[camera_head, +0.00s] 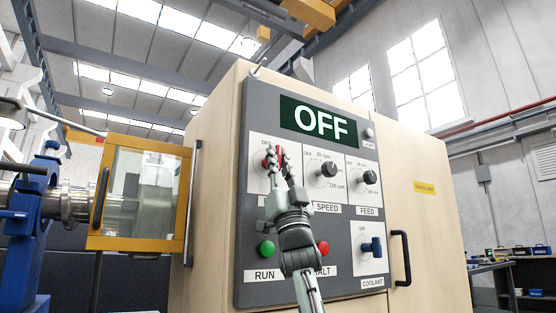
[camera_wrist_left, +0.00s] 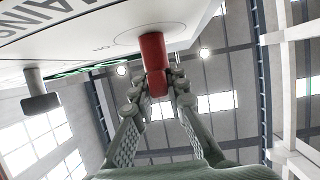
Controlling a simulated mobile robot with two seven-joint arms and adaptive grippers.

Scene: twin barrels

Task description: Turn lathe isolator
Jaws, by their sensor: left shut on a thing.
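The lathe isolator is a red knob (camera_head: 267,162) at the upper left of the grey control panel (camera_head: 350,228). An "OFF" mark shows just above it. In the left wrist view the red knob (camera_wrist_left: 153,50) stands out from its pale plate, with "MAINS" lettering partly visible. My left gripper (camera_head: 277,156) reaches up in front of the panel and is shut on the red knob, one finger on each side in the left wrist view (camera_wrist_left: 163,84). The fingers hide part of the knob and its label in the head view. My right gripper is not in view.
A green display (camera_head: 318,123) above reads "OFF". Black speed (camera_head: 328,170) and feed (camera_head: 370,176) knobs sit to the right. Green run (camera_head: 267,249) and red halt (camera_head: 322,248) buttons and a blue coolant switch (camera_head: 372,246) are below. A yellow-framed guard (camera_head: 140,243) stands left.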

